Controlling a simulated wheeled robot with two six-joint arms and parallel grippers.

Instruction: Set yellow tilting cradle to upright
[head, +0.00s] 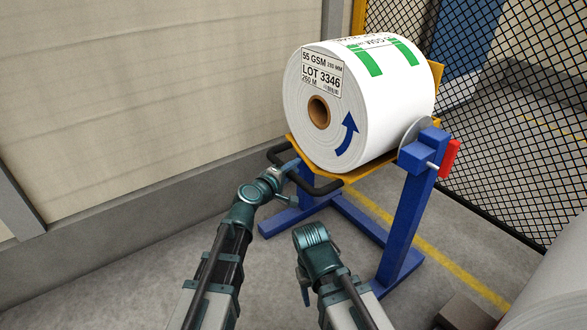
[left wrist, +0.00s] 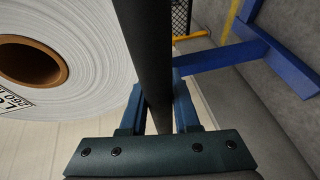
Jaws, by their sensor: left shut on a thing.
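The yellow tilting cradle (head: 352,176) sits on a blue stand (head: 403,225) and holds a large white roll (head: 385,100) lying on its side, its cored end facing me. A black bar handle (head: 325,188) sticks out from the cradle's near edge. My left gripper (head: 290,168) is at this handle; in the left wrist view its fingers are shut around the black bar (left wrist: 150,60), with the roll (left wrist: 85,45) close on the left. My right arm reaches in below the cradle, in front of the stand. Its gripper (head: 304,285) points down and its fingers are mostly hidden.
A red lever (head: 449,158) is on the stand's right post beside a grey disc. A black mesh fence (head: 520,110) stands behind on the right, a beige panel wall (head: 150,90) on the left. Another pale roll (head: 560,270) lies at the lower right. Floor at left is clear.

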